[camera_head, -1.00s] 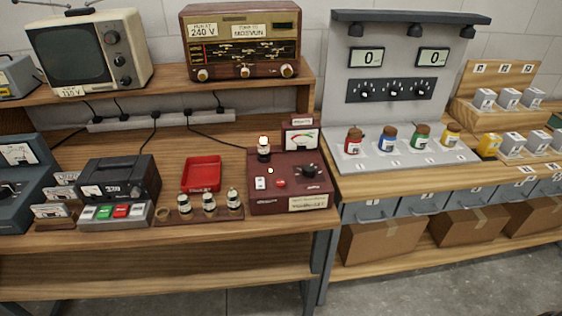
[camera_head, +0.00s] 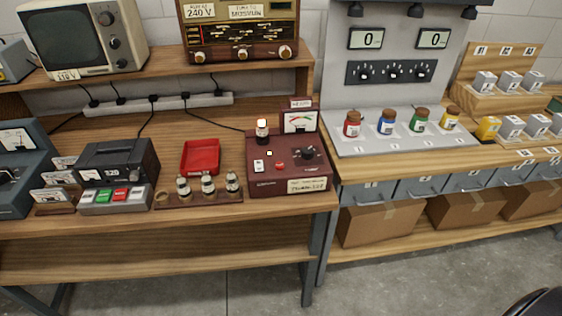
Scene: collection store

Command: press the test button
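The maroon tester box (camera_head: 262,184) stands at the right end of the wooden bench. On its top are a red button (camera_head: 280,166), a white switch (camera_head: 259,166), a small white light (camera_head: 269,153) and a black knob (camera_head: 308,152). A tube-like part (camera_head: 262,131) stands upright at its back left. A meter (camera_head: 299,121) rises at its back right. I cannot read which control is labelled as the test button. Neither gripper can be made out; only a dark curved shape shows at the bottom right corner.
Several similar tubes (camera_head: 208,185) stand in a wooden holder left of the box, below a red tray (camera_head: 201,157). A radio (camera_head: 240,29) is on the shelf above. Several jars (camera_head: 387,122) stand on the right bench. Floor in front is clear.

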